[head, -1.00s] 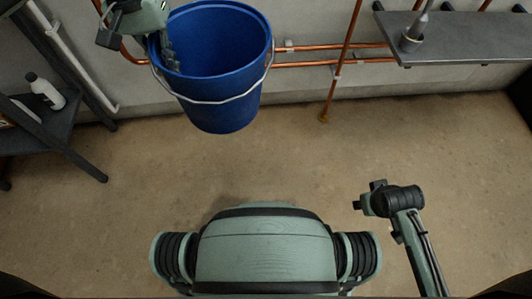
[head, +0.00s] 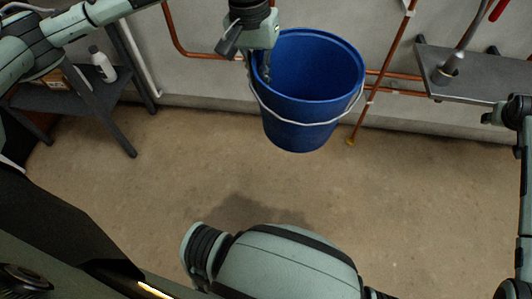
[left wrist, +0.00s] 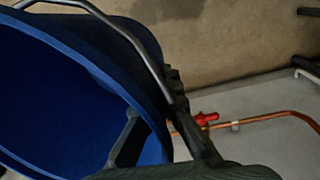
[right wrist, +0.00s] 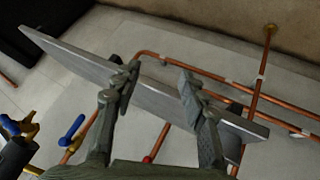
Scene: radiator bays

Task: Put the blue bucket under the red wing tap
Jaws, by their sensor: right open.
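The blue bucket (head: 300,135) hangs clear of the floor in front of the wall pipes, its mouth tilted towards me and its wire handle loose across the front. My left gripper (head: 262,70) is shut on the left side of its rim. In the left wrist view one finger is inside the bucket (left wrist: 60,100) and one outside. A red tap (left wrist: 205,119) with a wing-like handle sits on a copper pipe beyond the rim there. My right gripper (right wrist: 157,80) is open and empty; its arm is at the right edge of the head view.
A dark side table (head: 75,95) with a white bottle (head: 103,66) stands at left. Blue (right wrist: 72,130) and yellow (right wrist: 20,128) handles show in the right wrist view. Open floor (head: 170,170) lies below.

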